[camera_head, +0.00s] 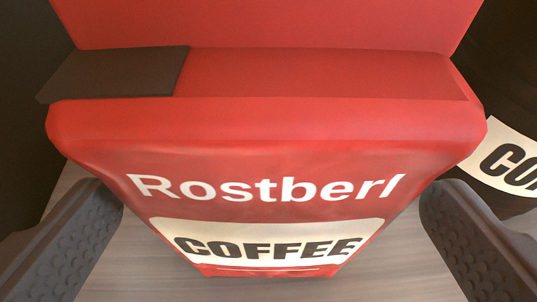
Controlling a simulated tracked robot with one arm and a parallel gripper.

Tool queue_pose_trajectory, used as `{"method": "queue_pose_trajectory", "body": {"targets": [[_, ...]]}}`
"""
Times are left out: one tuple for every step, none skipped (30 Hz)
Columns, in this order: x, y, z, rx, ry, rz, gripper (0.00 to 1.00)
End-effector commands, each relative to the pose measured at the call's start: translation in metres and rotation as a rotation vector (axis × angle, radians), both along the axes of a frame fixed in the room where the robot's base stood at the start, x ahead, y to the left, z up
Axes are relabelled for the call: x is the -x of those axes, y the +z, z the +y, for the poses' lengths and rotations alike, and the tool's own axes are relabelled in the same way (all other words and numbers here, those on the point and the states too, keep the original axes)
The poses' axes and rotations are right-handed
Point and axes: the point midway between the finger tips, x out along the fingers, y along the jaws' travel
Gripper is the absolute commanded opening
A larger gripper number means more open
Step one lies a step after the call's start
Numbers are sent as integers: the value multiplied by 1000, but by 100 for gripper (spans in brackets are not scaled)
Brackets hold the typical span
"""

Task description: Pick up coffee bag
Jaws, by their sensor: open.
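The coffee bag (290,130) is red, with white "Rostberl" lettering and a cream label reading "COFFEE". It stands upright and fills the middle of the view, seen from close above. A dark strip (120,72) lies across the left of its folded top. My gripper (272,225) is open, with one dark ridged finger at the lower left and one at the lower right. The lower part of the bag shows between the two fingers, with gaps on both sides. I cannot tell how far the fingertips are from the bag in depth.
A dark package (492,120) with a cream label starting "CO" stands close to the right, partly cut off by the frame. A grey wood-grain surface (130,255) lies below and shows free on both sides of the bag. The far left is dark.

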Motion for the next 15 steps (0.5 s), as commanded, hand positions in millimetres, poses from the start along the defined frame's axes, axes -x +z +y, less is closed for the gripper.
{"method": "queue_pose_trajectory", "body": {"targets": [[-3, -2, -1, 0, -1, 0, 100], [-5, -3, 0, 0, 0, 0, 100], [-9, -6, 0, 0, 0, 1, 100], [-13, -8, -1, 1, 0, 1, 100], [-16, -10, -1, 1, 0, 1, 100], [-20, -13, -1, 1, 0, 2, 100], [-24, -15, -2, 0, -1, 2, 100], [-27, -17, -2, -1, -1, 3, 100], [-31, -18, -3, 0, -2, 2, 100], [-34, -19, -3, -1, -1, 1, 100], [-36, -19, -2, -1, 0, 0, 100], [-39, -20, -2, -2, 0, 0, 100], [-41, -21, -2, -1, 1, 0, 100], [-42, -21, -2, -1, 1, 0, 100], [-44, -22, -2, -1, 1, 0, 100]]}}
